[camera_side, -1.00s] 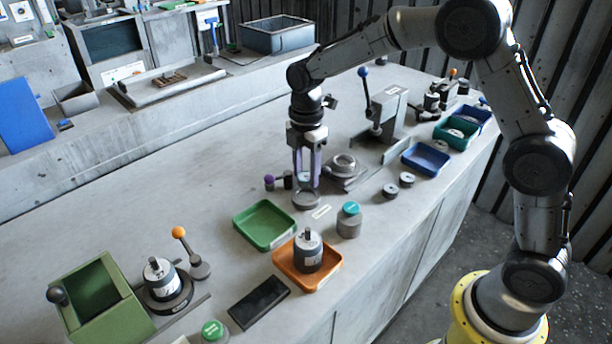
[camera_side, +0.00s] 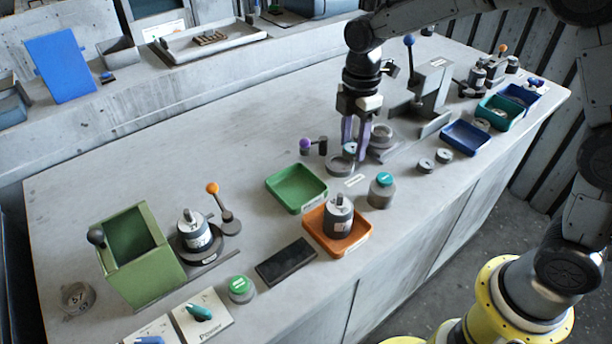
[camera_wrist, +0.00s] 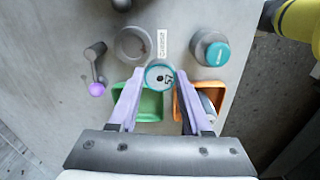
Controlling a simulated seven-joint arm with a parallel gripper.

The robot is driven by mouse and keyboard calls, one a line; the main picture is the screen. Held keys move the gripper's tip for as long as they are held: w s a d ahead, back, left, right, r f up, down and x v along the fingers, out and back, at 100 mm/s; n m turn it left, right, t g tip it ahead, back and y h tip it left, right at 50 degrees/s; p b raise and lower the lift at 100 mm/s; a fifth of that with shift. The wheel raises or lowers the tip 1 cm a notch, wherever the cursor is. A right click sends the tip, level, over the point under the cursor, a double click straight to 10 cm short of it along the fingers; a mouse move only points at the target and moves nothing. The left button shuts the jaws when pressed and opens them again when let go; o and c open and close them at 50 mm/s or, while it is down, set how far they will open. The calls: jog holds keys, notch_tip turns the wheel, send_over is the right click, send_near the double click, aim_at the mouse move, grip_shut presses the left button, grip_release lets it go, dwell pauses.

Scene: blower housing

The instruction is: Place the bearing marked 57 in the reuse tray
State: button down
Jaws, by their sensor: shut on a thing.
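My gripper (camera_side: 354,152) is shut on a small round bearing (camera_wrist: 159,77) with a teal ring and the number 57, seen between the fingertips in the wrist view. In the side view the bearing is small between the purple fingers, a little above the bench. A grey ring-shaped seat (camera_side: 340,167) is just below it; in the wrist view the seat (camera_wrist: 132,44) looks empty. A green tray (camera_side: 296,188) is empty, left of and nearer than the gripper. An orange tray (camera_side: 338,235) holds a motor-like unit. Their labels are not readable, so I cannot tell which is for reuse.
A teal-capped jar (camera_side: 381,190) stands right of the green tray. A purple-knobbed lever (camera_side: 314,146) is left of the gripper, and a lever press (camera_side: 430,88) stands behind. Two small round parts (camera_side: 434,160) lie near a blue tray (camera_side: 465,138). The left middle bench is clear.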

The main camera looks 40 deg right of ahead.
jog(key=s+a+r+n, duration=0.1)
jog(key=s+a+r, duration=0.45)
jog(key=s, duration=0.25)
send_over(297, 191)
jog(key=f, duration=0.9)
jog(key=shift+s+d, duration=0.15)
jog(key=shift+s, duration=0.15)
jog(key=shift+w+f, duration=0.25)
jog(key=shift+f, duration=0.1)
jog(key=shift+w+f, duration=0.1)
jog(key=shift+f, duration=1.6)
jog(key=shift+f, duration=0.15)
jog(key=shift+c, duration=1.8)
grip_release()
